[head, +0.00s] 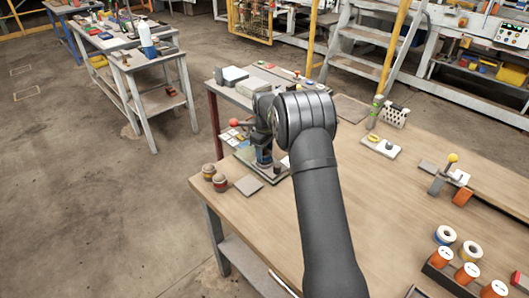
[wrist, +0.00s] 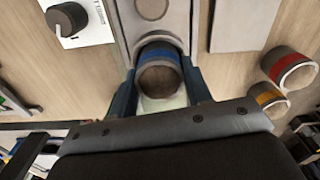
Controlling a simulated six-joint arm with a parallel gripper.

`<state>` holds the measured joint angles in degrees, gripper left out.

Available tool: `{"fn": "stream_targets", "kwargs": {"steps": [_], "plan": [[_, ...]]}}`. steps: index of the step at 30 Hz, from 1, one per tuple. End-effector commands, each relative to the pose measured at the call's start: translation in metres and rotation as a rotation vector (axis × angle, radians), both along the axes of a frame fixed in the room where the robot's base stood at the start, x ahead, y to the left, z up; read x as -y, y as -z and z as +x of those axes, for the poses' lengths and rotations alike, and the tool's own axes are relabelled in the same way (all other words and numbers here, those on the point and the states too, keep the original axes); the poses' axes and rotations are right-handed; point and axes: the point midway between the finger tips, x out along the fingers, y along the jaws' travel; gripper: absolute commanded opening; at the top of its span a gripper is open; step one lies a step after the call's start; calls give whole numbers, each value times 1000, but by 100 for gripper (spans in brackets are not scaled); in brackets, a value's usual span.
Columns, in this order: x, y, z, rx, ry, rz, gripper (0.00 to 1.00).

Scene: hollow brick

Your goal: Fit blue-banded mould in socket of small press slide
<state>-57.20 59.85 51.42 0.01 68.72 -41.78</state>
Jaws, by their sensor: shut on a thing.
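The blue-banded mould (wrist: 160,74) is a brown-topped cylinder with a blue band, held between the two fingers of my gripper (wrist: 160,88) in the wrist view. The grey press slide (wrist: 178,22) lies just beyond it, and a curved grey rim wraps the mould's far side. I cannot tell whether the mould is seated in the socket or just above it. In the head view my gripper (head: 264,158) points down over the small press base (head: 272,176), partly hidden by my arm. The mould cannot be made out clearly there.
A red-banded mould (wrist: 288,68) and a yellow-banded mould (wrist: 268,98) stand to the right in the wrist view. A grey plate (head: 249,184) lies near the bench edge. A white box with a dark knob (wrist: 68,18) is at upper left.

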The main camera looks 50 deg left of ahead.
Motion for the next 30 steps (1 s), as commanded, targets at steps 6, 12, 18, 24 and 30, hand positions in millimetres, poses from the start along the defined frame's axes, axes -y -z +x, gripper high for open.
{"fn": "stream_targets", "kwargs": {"steps": [6,12,18,24,30], "plan": [[0,-1,0,1,0,1,70],[0,1,0,-1,0,-1,70],[-1,-12,0,2,0,2,70],[-1,-55,0,3,0,5,70],[-1,-105,1,3,0,5,70]]}}
